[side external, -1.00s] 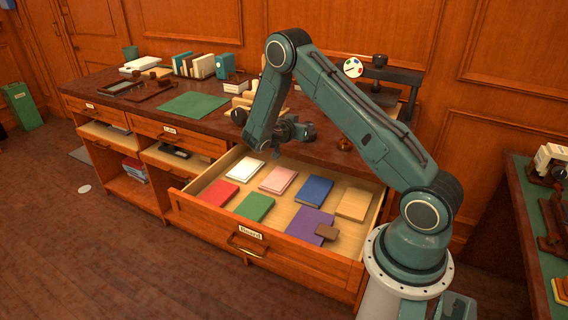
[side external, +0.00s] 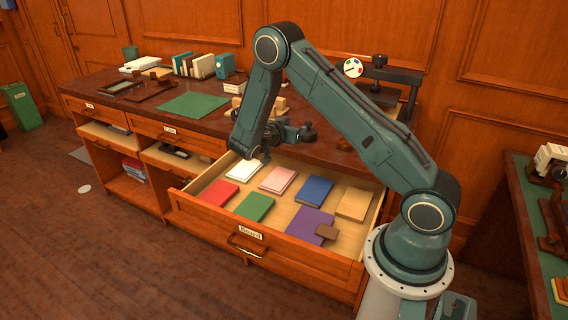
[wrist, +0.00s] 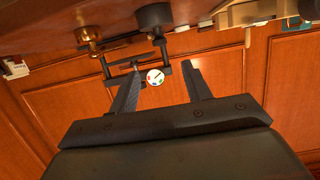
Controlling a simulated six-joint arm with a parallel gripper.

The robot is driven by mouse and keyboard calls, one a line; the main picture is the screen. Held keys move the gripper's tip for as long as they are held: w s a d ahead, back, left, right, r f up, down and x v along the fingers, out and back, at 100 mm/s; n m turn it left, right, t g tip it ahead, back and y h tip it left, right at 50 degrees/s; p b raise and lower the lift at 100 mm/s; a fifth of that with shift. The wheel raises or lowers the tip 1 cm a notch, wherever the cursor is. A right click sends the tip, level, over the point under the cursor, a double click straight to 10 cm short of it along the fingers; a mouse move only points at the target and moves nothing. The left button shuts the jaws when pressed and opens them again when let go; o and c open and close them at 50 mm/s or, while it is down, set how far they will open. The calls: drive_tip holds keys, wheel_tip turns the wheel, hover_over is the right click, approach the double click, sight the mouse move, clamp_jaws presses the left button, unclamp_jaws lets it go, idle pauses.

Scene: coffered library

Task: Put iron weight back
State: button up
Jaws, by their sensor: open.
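A dark, round weight with a knob, which looks like the iron weight (side external: 307,133), stands on the brown desk top behind the open drawer. In the wrist view the iron weight (wrist: 152,18) shows as a black cylinder near the top edge, upside down with the desk above. My gripper (side external: 289,133) is just left of the weight in the side view, low over the desk's front edge. In the wrist view my gripper (wrist: 165,66) has its two fingers apart with nothing between them. The weight is beyond the fingertips, not between them.
A brass weight (wrist: 88,38) stands beside the iron one, also visible in the side view (side external: 343,144). The open drawer (side external: 250,248) holds several coloured flat books. A dark press (side external: 385,85) is at the desk's back right. Wooden blocks (side external: 275,104) stand behind my gripper.

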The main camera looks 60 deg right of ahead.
drive_tip(key=s+a+r+n+t+y, duration=0.2)
drive_tip(key=s+a+r+n+y, duration=0.15)
drive_tip(key=a+r, duration=0.4)
drive_tip(key=s+a+r+n+t+y, duration=0.1)
drive_tip(key=s+a+r+n+y, duration=0.3)
drive_tip(key=a+r, duration=0.35)
drive_tip(key=s+a+r+n+t+y, duration=0.2)
drive_tip(key=s+a+r+n+y, duration=0.2)
drive_tip(key=s+a+n+y, duration=0.3)
drive_tip(key=s+a+n, duration=0.3)
drive_tip(key=s+a, duration=0.4)
drive_tip(key=shift+s+a+t, duration=0.25)
drive_tip(key=shift+s+t, duration=0.05)
drive_tip(key=shift+s, duration=0.05)
drive_tip(key=shift+n, duration=0.25)
drive_tip(key=shift+c, duration=0.5)
